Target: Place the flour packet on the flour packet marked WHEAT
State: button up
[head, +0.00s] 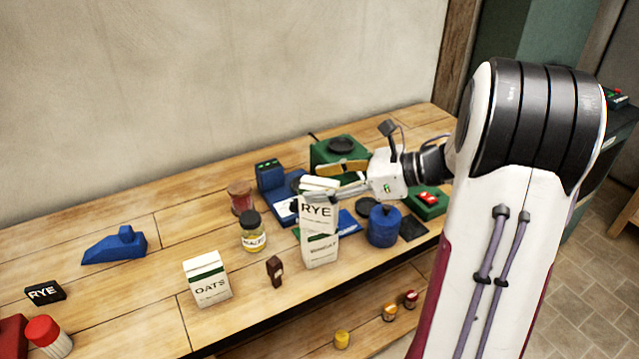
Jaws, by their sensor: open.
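A white flour packet marked RYE (317,214) stands upright directly above the white packet marked WHEAT (321,252) and appears to rest on it. The WHEAT packet stands on the wooden bench near its front edge. My gripper (323,181) is open at the top of the RYE packet, reaching in from the right. One finger passes behind the packet's top and the other crosses in front of it. I cannot tell whether either finger touches it. A third packet, marked OATS (208,280), stands to the left.
A labelled jar (252,232) and a small brown item (274,271) stand left of the stack. A blue cylinder (383,226) is close on the right. Blue and green devices (340,152) crowd behind. A blue block (115,246) lies left, with bare wood around it.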

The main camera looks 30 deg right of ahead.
jog(key=v, duration=1.1)
jog(key=shift+s+f, duration=0.1)
dwell(0.5)
